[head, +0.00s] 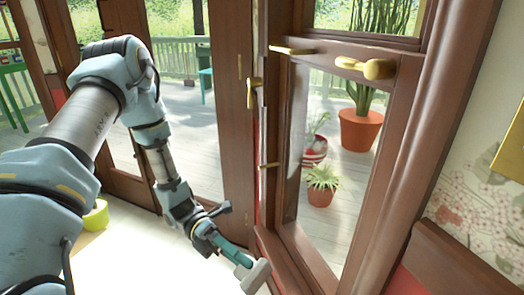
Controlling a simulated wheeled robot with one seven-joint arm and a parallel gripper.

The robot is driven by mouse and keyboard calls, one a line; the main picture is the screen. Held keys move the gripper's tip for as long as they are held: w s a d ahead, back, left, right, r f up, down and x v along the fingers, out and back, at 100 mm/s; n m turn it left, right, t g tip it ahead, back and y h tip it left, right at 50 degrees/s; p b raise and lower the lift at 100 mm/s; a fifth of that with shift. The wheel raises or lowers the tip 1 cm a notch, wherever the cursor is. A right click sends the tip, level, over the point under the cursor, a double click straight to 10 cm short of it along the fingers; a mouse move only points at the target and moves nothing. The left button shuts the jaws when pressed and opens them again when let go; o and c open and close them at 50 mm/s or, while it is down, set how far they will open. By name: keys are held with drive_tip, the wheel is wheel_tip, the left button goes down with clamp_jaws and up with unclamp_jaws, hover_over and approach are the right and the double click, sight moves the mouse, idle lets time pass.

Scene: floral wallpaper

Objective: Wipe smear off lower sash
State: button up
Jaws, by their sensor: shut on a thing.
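The lower sash (372,85) is a brown wooden frame with a clear pane, right of centre, with brass fittings on its top rail. I cannot make out a smear on the glass. My gripper (207,233) is low in the middle, left of the sash and apart from it. It is shut on a wiping tool (232,252) with a teal handle and a pale grey head (254,275). The tool points down to the right, its head near the bottom left of the window frame. Whether the head touches anything is unclear.
A brass knob (378,69) sticks out from the sash's top rail, and a brass handle (254,86) from the post at left. Potted plants (360,130) stand beyond the glass. A yellow-green pot (96,215) stands behind my arm. Floral wallpaper (490,180) covers the right wall.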

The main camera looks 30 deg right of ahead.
drive_tip(key=w+d+r+n+t+h+p, duration=0.2)
drive_tip(key=w+d+r+n+t+h, duration=0.45)
drive_tip(key=w+d+n, duration=0.25)
drive_tip(key=w+d+r+n+t+h+p, duration=0.2)
drive_tip(key=w+d+r+n+t+h, duration=0.45)
drive_tip(key=w+d+n, duration=0.2)
drive_tip(key=b+x, duration=0.2)
drive_tip(key=x, duration=0.4)
drive_tip(key=shift+t, duration=0.3)
drive_tip(key=shift+x, duration=0.75)
drive_tip(key=shift+s+a+f+p, duration=0.1)
drive_tip(key=shift+s+a+p, duration=0.2)
drive_tip(key=shift+s, duration=0.55)
drive_tip(key=shift+s+a+p, duration=0.15)
drive_tip(key=shift+s+p, duration=0.2)
drive_tip(key=shift+s, duration=0.45)
drive_tip(key=shift+s+a+p, duration=0.3)
drive_tip(key=shift+s+p, duration=0.45)
drive_tip(key=shift+s, duration=0.95)
drive_tip(key=shift+s+a+p, duration=0.35)
drive_tip(key=shift+s+p, duration=0.35)
drive_tip(key=shift+s, duration=1)
drive_tip(key=shift+s+a+p, duration=0.3)
drive_tip(key=shift+s+p, duration=0.45)
drive_tip(key=shift+s, duration=0.9)
drive_tip(key=shift+p, duration=0.3)
